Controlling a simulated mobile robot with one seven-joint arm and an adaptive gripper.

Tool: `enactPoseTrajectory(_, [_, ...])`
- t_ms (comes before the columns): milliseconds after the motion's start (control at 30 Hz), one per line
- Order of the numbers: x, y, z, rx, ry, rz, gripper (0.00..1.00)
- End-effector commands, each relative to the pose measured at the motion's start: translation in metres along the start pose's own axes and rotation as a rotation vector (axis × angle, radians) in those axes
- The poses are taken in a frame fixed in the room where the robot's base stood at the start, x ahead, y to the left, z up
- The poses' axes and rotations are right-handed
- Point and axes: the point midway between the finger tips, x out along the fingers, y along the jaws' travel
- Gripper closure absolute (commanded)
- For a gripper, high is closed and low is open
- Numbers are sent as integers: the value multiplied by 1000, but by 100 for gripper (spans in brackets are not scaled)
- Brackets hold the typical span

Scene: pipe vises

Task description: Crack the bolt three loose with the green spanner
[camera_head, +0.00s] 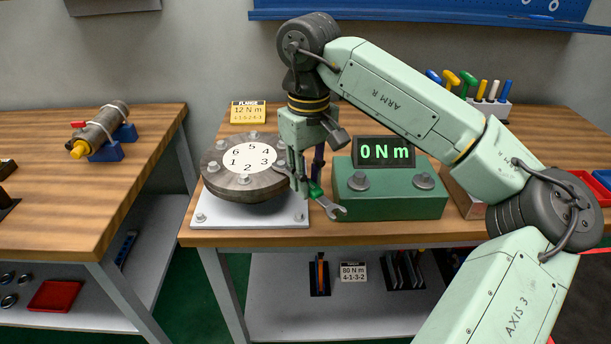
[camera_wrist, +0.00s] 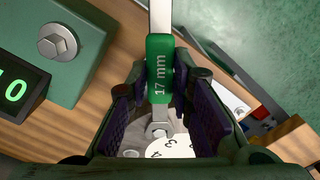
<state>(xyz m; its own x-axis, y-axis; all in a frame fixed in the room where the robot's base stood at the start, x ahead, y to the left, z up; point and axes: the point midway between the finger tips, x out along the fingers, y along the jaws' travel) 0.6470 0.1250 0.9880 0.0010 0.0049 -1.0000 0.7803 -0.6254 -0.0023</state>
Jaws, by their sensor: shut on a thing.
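My gripper (camera_head: 302,188) is shut on the green spanner (camera_head: 316,191), whose green grip reads 17 mm in the wrist view (camera_wrist: 160,82). The spanner's open end (camera_head: 334,210) points to the front right, past the flange plate. Its other end reaches back to the right rim of the round grey flange (camera_head: 212,160), at bolt three (camera_head: 281,167), beside the printed 3. In the wrist view a hex head (camera_wrist: 158,130) shows at that end; whether the spanner is fully seated around it I cannot tell. My fingers hide part of the spanner and the flange's right side.
A green torque tester (camera_head: 390,205) with two bolts stands close right of the spanner; its display (camera_head: 384,152) reads 0 N m. A yellow card (camera_head: 248,112) reads FLANGE 12 N m. A tool rack (camera_head: 488,100) stands behind. Free wood lies along the bench's front edge.

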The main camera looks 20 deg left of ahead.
Motion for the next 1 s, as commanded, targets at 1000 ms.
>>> enactPoseTrajectory(1000, [0, 18, -2, -204, 0, -3, 100])
